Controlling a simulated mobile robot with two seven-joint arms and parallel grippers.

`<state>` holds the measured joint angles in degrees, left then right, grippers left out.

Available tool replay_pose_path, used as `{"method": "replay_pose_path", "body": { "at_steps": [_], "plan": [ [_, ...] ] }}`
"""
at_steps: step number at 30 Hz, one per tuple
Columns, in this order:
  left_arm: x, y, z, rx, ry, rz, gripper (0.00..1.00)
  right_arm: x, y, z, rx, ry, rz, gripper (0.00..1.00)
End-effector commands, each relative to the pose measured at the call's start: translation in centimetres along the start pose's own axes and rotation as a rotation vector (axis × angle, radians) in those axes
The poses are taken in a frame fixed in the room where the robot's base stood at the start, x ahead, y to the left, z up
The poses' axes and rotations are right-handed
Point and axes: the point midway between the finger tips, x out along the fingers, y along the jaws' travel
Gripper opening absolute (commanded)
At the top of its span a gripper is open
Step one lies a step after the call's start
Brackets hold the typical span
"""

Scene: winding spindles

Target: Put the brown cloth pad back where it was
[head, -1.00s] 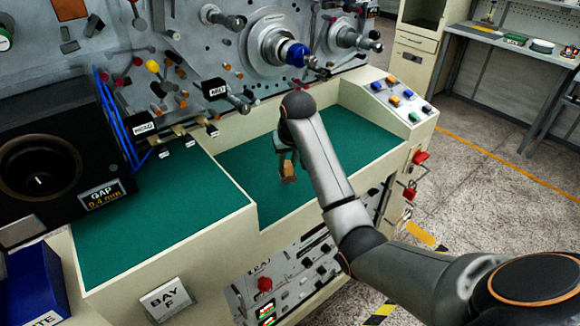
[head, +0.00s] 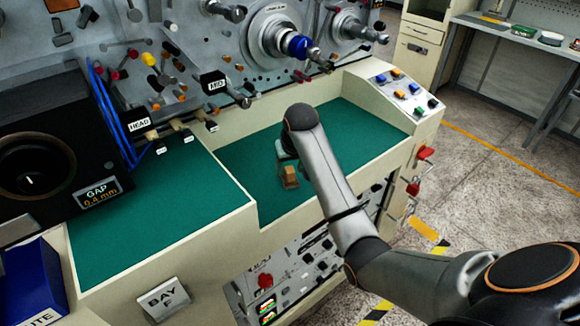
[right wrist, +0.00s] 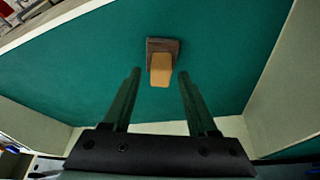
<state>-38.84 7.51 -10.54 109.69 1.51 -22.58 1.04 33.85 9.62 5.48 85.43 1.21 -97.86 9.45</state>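The brown cloth pad (head: 290,177) is a small block with a tan face and a darker brown part. It rests on the green work surface in the recessed bay. It also shows in the right wrist view (right wrist: 161,64), just beyond and between the fingertips. My right gripper (right wrist: 158,76) is open, with visible gaps on both sides of the pad, and grips nothing. In the head view my right gripper (head: 284,152) is mostly hidden behind my forearm, close to the pad. My left gripper is not in view.
The green surface (head: 350,125) around the pad is clear, bounded by cream walls and a raised left section (head: 150,210). Spindles, including one with a blue collar (head: 297,46), project from the grey panel behind. A sloped button panel (head: 400,88) stands at the right.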

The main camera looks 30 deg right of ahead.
Motion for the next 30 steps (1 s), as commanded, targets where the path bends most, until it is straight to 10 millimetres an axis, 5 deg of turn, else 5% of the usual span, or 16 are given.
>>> {"method": "replay_pose_path", "body": {
  "at_steps": [10, 20, 30],
  "plan": [
    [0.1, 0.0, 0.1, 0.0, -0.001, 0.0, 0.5, -0.8, 0.0, -0.2, 0.0, 0.003, 0.0, 0.59],
    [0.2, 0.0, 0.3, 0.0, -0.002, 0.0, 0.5, -8.0, 0.0, -0.2, 0.0, 0.008, -0.001, 0.59],
    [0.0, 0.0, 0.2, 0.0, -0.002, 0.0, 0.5, -9.6, 0.1, -0.8, -0.005, 0.027, 0.001, 0.59]
  ]
}}
